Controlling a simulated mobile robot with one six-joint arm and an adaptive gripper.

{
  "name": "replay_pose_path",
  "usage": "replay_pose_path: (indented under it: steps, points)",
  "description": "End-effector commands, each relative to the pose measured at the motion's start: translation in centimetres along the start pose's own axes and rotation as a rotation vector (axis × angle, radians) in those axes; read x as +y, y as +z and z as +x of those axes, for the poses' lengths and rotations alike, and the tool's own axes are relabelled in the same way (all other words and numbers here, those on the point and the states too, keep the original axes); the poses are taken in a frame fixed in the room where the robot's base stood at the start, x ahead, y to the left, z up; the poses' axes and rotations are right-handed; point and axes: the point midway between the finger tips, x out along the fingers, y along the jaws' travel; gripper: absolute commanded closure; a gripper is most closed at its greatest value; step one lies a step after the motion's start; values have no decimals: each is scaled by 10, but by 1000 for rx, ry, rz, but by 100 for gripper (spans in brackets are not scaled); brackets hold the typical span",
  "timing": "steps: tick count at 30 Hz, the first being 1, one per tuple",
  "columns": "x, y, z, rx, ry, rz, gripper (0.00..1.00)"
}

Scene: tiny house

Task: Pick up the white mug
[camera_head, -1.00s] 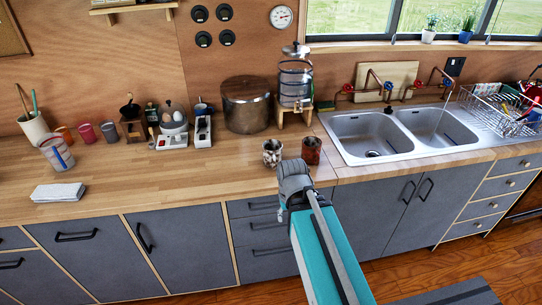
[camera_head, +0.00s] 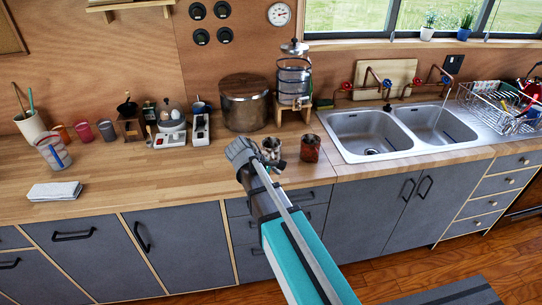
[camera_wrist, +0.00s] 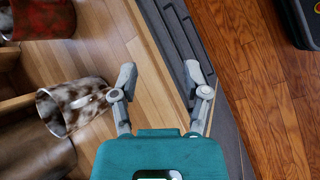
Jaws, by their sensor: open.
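The white mug (camera_head: 272,147), mottled with brown patches, stands upright on the wooden counter near its front edge. My gripper (camera_head: 273,166) is just in front of it in the head view and hides its lower part. In the wrist view the white mug (camera_wrist: 72,106) lies to the left, outside the fingers and beside the left one. In that view my gripper (camera_wrist: 160,74) is open and empty, its fingers pointing across the counter edge.
A rusty red-brown mug (camera_head: 310,148) stands close to the right of the white mug. A large pot (camera_head: 245,103) and a glass dispenser (camera_head: 294,82) stand behind. The double sink (camera_head: 368,133) is to the right.

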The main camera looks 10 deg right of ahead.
Motion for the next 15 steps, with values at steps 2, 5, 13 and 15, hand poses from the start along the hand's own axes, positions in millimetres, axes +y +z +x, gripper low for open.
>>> replay_pose_path:
  steps: [2, 5, 13, 15]
  points:
    - [20, -22, -13, -63, 74, -144, 40]
    - [40, -41, -31, -154, 156, -318, 40]
    - [72, -81, -81, -383, 290, -660, 40]
    - [76, -86, -89, -421, 305, -708, 40]
